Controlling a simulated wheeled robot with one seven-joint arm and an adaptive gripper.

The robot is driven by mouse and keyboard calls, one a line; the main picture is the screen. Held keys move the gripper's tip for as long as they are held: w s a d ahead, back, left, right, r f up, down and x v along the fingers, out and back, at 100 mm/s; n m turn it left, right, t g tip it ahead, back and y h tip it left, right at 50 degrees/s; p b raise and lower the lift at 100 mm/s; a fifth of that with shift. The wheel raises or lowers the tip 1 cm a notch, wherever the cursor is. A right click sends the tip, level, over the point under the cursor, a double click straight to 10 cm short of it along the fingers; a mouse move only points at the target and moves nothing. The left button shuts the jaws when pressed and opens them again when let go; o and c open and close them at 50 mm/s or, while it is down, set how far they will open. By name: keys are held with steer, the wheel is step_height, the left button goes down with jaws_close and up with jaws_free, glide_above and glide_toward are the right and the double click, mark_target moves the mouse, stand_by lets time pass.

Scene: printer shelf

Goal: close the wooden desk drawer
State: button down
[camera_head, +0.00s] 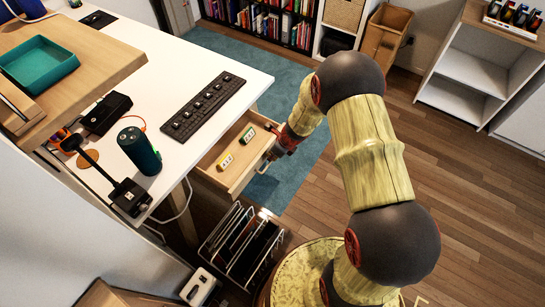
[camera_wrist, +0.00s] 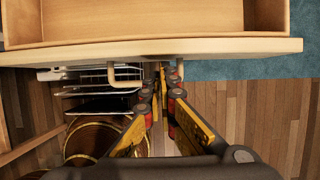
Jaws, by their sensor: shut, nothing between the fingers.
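The wooden desk drawer (camera_head: 212,181) is pulled out from under the white desk in the head view. My gripper (camera_head: 268,157) is at the outer face of the drawer front. In the wrist view its fingers (camera_wrist: 160,75) are together and empty, overlapping the handle; whether they touch it is unclear.
The white desk (camera_head: 185,82) holds a keyboard (camera_head: 202,106), a teal speaker (camera_head: 139,150) and a black lamp base (camera_head: 130,196). A wire rack (camera_head: 240,245) stands on the floor below the drawer. A blue rug (camera_head: 285,85) and open wooden floor lie beyond.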

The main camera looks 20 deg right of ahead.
steer(key=shift+a, duration=0.1)
steer(key=p, duration=1.1)
glide_above(235, 143)
steer(key=s, duration=0.1)
steer(key=shift+s+d+r, duration=0.15)
steer(key=shift+d, duration=0.15)
steer(key=shift+w+a+p, duration=0.4)
steer(key=shift+w+p, duration=0.15)
steer(key=shift+w, duration=0.05)
